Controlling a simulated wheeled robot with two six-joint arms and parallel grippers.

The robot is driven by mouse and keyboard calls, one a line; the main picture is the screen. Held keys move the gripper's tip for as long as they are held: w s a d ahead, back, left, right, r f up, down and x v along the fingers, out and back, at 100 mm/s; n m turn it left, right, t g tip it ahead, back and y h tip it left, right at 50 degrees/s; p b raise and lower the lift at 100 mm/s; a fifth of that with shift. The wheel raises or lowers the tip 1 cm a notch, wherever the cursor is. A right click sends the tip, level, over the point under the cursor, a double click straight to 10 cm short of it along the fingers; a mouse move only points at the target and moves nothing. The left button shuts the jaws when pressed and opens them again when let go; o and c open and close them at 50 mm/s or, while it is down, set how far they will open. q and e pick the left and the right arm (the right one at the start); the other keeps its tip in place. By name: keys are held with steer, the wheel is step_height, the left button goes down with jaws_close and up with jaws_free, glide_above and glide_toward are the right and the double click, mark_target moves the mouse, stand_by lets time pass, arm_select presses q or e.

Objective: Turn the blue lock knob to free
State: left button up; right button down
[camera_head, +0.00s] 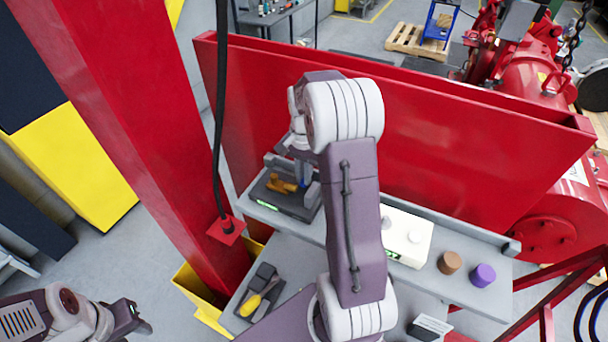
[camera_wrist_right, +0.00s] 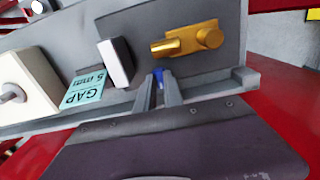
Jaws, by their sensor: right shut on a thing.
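The blue lock knob (camera_wrist_right: 158,74) shows in the right wrist view between the two grey fingertips of my right gripper (camera_wrist_right: 160,90), which is shut on it. In the head view a bit of the blue knob (camera_head: 303,184) shows under my right gripper (camera_head: 304,176), beside a brass handle (camera_head: 281,185) on a dark grey valve base (camera_head: 284,203). The brass handle also shows in the right wrist view (camera_wrist_right: 187,40), apart from the fingers. My left gripper (camera_head: 130,318) is at the lower left, away from the bench; its jaws are unclear.
A white box (camera_head: 408,232), a brown cap (camera_head: 449,262) and a purple cap (camera_head: 482,275) stand to the right on the grey shelf. A yellow-handled tool (camera_head: 259,298) lies in a dark tray below. A red wall (camera_head: 460,150) rises behind; a black cable (camera_head: 219,110) hangs left.

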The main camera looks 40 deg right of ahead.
steer(key=c, duration=1.5)
jaws_free()
steer(key=shift+o, duration=0.2)
steer(key=shift+r, duration=0.25)
step_height(320, 180, up, 9)
steer(key=b, duration=0.3)
steer(key=shift+f, duration=0.2)
steer(key=shift+a, duration=0.1)
